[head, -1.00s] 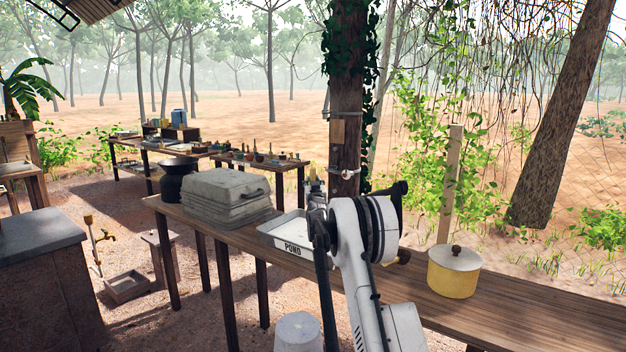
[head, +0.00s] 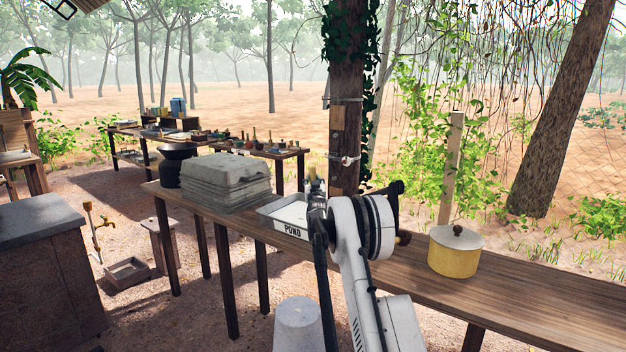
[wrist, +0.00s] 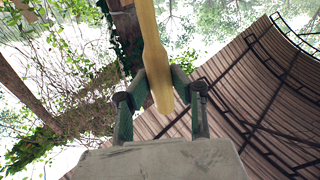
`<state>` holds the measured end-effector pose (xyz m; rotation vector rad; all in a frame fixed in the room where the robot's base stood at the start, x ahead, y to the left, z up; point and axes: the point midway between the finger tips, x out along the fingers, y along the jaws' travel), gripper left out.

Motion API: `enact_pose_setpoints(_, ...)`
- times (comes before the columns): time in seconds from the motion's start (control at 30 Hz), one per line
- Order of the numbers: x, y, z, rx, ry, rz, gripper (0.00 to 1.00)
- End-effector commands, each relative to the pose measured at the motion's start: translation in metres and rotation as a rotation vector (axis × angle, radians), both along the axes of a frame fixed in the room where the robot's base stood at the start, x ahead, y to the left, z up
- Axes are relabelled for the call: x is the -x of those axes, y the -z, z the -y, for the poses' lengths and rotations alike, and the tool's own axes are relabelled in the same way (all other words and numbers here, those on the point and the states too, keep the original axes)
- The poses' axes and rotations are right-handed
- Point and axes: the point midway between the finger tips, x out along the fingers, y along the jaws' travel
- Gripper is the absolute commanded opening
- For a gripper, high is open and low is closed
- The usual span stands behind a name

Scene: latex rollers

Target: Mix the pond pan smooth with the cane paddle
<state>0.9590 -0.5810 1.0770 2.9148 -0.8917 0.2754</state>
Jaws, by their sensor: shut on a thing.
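The pond pan (head: 270,221) is a shallow pale tray with a "POND" label on its front wall, on the long wooden bench. The cane paddle is a flat yellow piece in the wrist view (wrist: 154,45), clamped between the two green fingers of my gripper (wrist: 159,88). In the head view my gripper (head: 318,208) is at the pan's right end, partly covering it. A small yellowish bit of the paddle (head: 313,180) shows above the gripper. The paddle's lower end and the pan's right side are hidden, so I cannot tell whether the paddle touches the contents.
A yellow lidded pot (head: 455,256) stands to the right. A vine-covered post (head: 345,130) rises behind the bench. The bench (head: 540,300) is clear at right.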

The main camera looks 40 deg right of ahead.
Motion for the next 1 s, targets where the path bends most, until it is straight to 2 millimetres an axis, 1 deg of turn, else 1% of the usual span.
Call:
enact_pose_setpoints(0.03, -0.0002, 0.0042, 0.0004, 0.000, 0.000, 0.000, 0.00)
enact_pose_setpoints(0.13, -0.0005, 0.0071, 0.0008, 0.000, 0.000, 0.000, 0.00)
enact_pose_setpoints(0.6, -0.0007, 0.0078, 0.0008, 0.000, 0.000, 0.000, 0.00)
enact_pose_setpoints(1.0, -0.0007, 0.0129, 0.0008, 0.000, 0.000, 0.000, 0.00)
